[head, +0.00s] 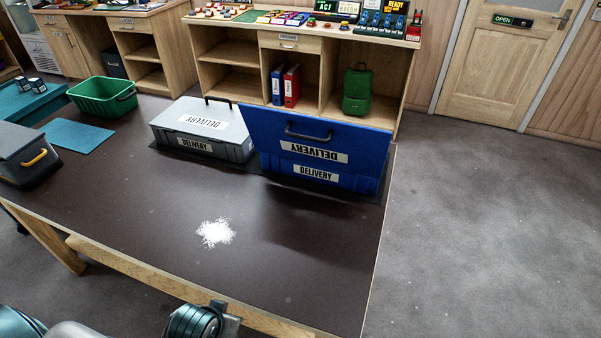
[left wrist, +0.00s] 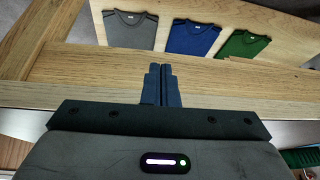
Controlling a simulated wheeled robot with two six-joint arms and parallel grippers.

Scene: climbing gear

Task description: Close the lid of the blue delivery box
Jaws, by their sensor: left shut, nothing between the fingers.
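The blue delivery box (head: 320,178) stands at the back right of the dark table. Its blue lid (head: 262,128) is raised at the box's near side, with its outer face, upside-down DELIVERY label and dark handle towards me. The lid hides the inside of the box. My left gripper (left wrist: 161,84) is shut and empty in the left wrist view, in front of a wooden edge. The blue box is not in that view. My right gripper is in neither view.
A closed grey delivery box (head: 245,153) stands left of the blue box. A green crate (head: 104,107) and a dark toolbox (head: 22,170) are at the left. A white speckled patch (head: 215,233) marks the mostly clear table front. Folded shirts (left wrist: 196,37) show in the left wrist view.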

